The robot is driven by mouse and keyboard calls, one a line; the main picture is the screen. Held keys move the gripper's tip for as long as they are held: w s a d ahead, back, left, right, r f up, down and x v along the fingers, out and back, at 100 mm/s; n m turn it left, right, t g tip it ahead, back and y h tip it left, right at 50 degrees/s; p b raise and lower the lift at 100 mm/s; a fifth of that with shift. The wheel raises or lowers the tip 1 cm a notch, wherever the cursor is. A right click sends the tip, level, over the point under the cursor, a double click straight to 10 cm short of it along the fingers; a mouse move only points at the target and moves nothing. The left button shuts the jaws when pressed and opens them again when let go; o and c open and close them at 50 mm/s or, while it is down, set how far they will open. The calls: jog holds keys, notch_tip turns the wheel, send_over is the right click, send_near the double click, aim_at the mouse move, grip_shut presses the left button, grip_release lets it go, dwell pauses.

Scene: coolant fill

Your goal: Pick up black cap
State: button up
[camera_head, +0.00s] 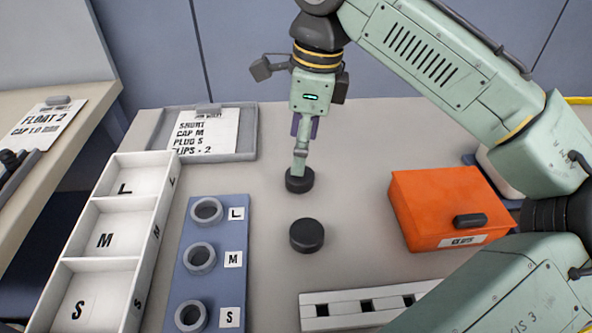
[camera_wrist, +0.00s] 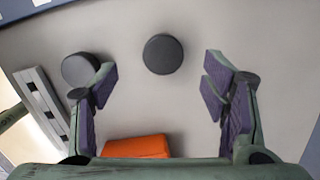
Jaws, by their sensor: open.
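Two round black caps lie on the grey table. The farther black cap (camera_head: 300,182) is directly below my gripper (camera_head: 300,165) in the head view, partly covered by a finger. In the wrist view this cap (camera_wrist: 163,54) is centred left to right, just beyond the fingertips. The nearer black cap (camera_head: 307,236) lies apart from it; in the wrist view it (camera_wrist: 80,68) sits behind the left finger, partly hidden. My gripper (camera_wrist: 159,82) is open, its purple pads wide apart with nothing between them.
An orange box (camera_head: 440,190) stands to the right. A blue plate (camera_head: 236,275) with rings marked L, M and S and a white compartment tray (camera_head: 150,202) are at left. A white slotted strip (camera_head: 345,310) lies in front. A grey tray with a note (camera_head: 246,143) is behind.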

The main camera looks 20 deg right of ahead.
aim_at(300, 181)
notch_tip(300, 181, down, 3)
jog(key=shift+a+r, duration=0.1)
jog(key=shift+a, duration=0.05)
jog(key=f, duration=0.3)
jog(key=f+p, duration=0.1)
jog(key=f, duration=0.1)
jog(key=shift+w+f, duration=0.1)
jog(key=shift+w, duration=0.2)
jog(key=c, duration=1)
jog(key=shift+r, duration=0.2)
